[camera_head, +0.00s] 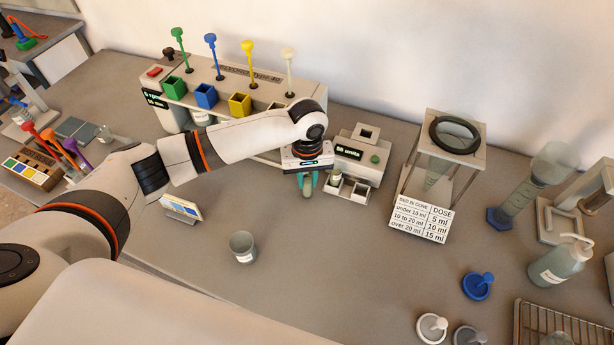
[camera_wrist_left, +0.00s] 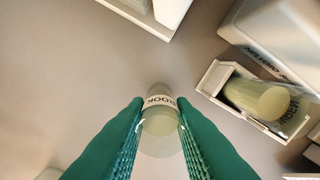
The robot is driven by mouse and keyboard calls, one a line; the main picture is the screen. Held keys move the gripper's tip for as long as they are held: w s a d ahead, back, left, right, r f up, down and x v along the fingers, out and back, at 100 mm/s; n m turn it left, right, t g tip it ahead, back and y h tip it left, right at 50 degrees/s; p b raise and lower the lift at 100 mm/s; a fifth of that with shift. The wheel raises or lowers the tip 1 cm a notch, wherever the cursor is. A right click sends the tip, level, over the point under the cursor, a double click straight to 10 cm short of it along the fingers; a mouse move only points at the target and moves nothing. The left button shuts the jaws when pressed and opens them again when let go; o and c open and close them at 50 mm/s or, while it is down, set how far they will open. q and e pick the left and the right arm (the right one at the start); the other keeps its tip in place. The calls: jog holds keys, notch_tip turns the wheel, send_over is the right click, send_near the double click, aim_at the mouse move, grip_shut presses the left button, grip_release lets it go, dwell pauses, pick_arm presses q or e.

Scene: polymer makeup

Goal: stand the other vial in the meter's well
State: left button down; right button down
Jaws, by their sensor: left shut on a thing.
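My left gripper (camera_head: 307,183) has its green fingers shut on a small pale vial (camera_wrist_left: 160,120) with a printed label. It holds the vial in front of and left of the meter (camera_head: 361,152), whose display reads about 58 units. The meter has a square well (camera_head: 367,133) on top; its inside is too small to make out. Another labelled vial (camera_wrist_left: 262,101) sits in a white compartment (camera_wrist_left: 212,79) at the meter's front; it also shows in the head view (camera_head: 335,179). My right gripper is not in view.
A dispenser (camera_head: 228,75) with coloured plungers and cups stands behind my left arm. A beaker (camera_head: 242,247) and small sign (camera_head: 182,208) stand on the front table. A dose card (camera_head: 421,218) and glass-sided stand (camera_head: 447,150) are right of the meter. Bare table lies between beaker and card.

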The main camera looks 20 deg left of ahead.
pick_arm(q)
jog(key=shift+f, duration=0.1)
jog(key=c, duration=1.3)
grip_release()
jog(key=shift+o, duration=0.2)
